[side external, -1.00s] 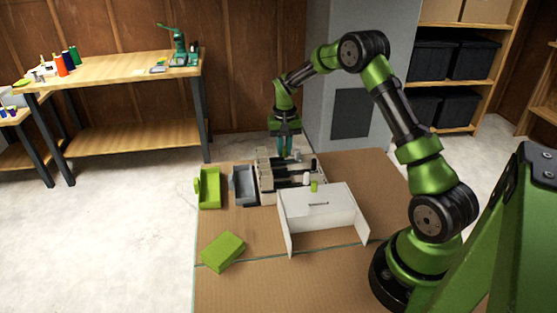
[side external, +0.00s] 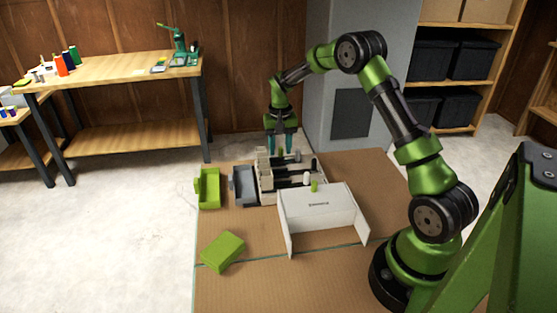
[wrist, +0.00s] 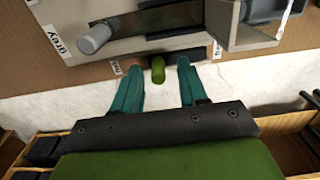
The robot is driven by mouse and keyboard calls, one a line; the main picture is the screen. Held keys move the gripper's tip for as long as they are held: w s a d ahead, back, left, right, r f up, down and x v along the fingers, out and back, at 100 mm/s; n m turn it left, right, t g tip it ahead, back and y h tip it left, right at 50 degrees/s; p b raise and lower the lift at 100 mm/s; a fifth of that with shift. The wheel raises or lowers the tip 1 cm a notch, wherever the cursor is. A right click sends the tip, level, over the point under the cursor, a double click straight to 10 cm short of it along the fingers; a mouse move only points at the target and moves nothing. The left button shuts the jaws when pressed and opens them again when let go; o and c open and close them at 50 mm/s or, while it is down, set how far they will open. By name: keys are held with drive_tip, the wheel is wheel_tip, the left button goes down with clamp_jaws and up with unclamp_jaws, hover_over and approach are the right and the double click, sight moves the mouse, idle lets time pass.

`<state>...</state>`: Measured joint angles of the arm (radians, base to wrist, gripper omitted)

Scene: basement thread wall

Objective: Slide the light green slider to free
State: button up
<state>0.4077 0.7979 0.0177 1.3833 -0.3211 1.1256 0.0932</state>
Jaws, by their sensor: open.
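A green slider knob (wrist: 158,69) shows in the wrist view at the edge of the slider board (wrist: 150,47). It sits between the labels "held" (wrist: 117,66) and "free" (wrist: 217,51). My gripper (wrist: 159,75) is open, with one teal finger on each side of this knob and visible gaps between. In the side view my gripper (side external: 281,150) is down at the far end of the board (side external: 262,190). Another green knob (side external: 314,186) stands at the near end, behind a white panel (side external: 318,215). Most of the knob's track is hidden.
A grey slider knob (wrist: 95,38) with a "grey" label (wrist: 55,41) is nearby. A grey bin (side external: 243,185) and a green bin (side external: 208,188) stand left of the board. A green block (side external: 222,251) lies in front on the cardboard-coloured top (side external: 240,285), which has free room.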

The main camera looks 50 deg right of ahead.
sight(280, 147)
drive_tip(key=shift+r, duration=2.7)
drive_tip(key=shift+r, duration=0.1)
drive_tip(key=shift+r, duration=1.9)
drive_tip(key=s+a+r+n+t, duration=0.1)
drive_tip(key=s+a+r+t, duration=0.1)
drive_tip(key=s+a+r, duration=0.2)
drive_tip(key=s+a+r+n+t+y, duration=0.1)
drive_tip(key=s+a+r, duration=0.3)
drive_tip(key=s+a, duration=0.7)
drive_tip(key=s+a+r+n+t+y, duration=0.1)
drive_tip(key=s+a+r+n+t, duration=0.2)
drive_tip(key=s+a, duration=0.5)
drive_tip(key=shift+s+r+t, duration=0.35)
drive_tip(key=shift+r+t, duration=0.25)
drive_tip(key=shift+r, duration=0.05)
